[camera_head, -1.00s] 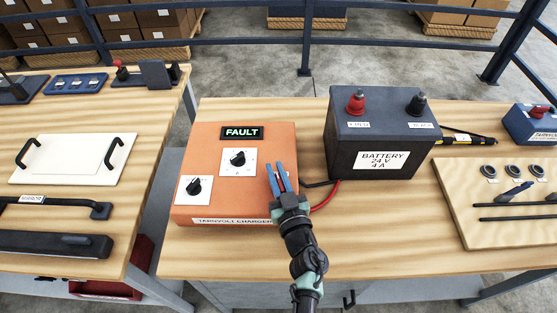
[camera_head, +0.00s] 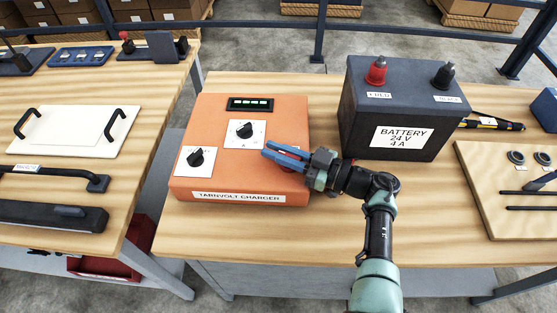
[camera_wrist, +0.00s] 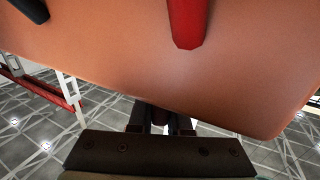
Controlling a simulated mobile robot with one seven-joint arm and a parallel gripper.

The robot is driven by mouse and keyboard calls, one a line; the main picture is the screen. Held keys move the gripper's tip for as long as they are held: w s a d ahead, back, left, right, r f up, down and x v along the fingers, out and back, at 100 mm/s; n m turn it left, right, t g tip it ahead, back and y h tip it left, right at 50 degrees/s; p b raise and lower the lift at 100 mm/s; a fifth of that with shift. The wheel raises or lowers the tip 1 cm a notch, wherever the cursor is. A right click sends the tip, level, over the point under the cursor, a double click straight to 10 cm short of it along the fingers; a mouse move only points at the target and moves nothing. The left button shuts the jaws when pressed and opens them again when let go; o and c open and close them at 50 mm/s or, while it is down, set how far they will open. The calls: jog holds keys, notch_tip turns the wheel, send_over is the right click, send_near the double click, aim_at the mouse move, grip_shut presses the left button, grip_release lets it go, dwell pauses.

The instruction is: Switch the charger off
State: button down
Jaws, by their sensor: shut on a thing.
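The orange charger (camera_head: 215,110) sits on the wooden table, with a label reading TARNVOLT CHARGER on its front. Its display (camera_head: 250,104) shows several lit green bars. Two black knobs on white plates are on its face: the upper knob (camera_head: 244,130) and the lower left knob (camera_head: 196,157). My gripper (camera_head: 271,152) comes in from the right, its blue fingers low over the lower right of the face. The fingers are shut on a small red control, mostly hidden under them. The wrist view shows the charger's orange body (camera_wrist: 110,50) close up; the grasp itself is unclear there.
A dark 24 V battery (camera_head: 395,110) with a red and a black terminal stands right of the charger, close to my arm. A board with sockets (camera_head: 480,200) lies at the right. The left table holds a white handled panel (camera_head: 70,130). Bare wood lies in front of the charger.

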jog(key=shift+s+a+f+n+g+y+b, duration=0.2)
jog(key=shift+n+g+b, duration=0.6)
jog(key=shift+b, duration=0.85)
jog(key=shift+s+d+f+n+g+y+b, duration=0.1)
jog(key=shift+n+g+y+b, duration=0.25)
jog(key=shift+g+b, duration=1.1)
jog(key=shift+s+a+f+n+g+y+b, duration=0.15)
jog(key=shift+n+g+b, duration=0.55)
jog(key=shift+b, duration=1.2)
jog(key=shift+s+r+n+g+b, duration=0.1)
jog(key=shift+r+n+g+b, duration=0.15)
jog(key=shift+b, duration=0.6)
jog(key=shift+s+r+n+g+b, duration=0.1)
jog(key=shift+r+n+g+b, duration=0.15)
jog(key=shift+g+b, duration=0.3)
jog(key=c, duration=0.9)
grip_release()
jog(key=shift+o, duration=0.2)
jog(key=shift+d, duration=0.1)
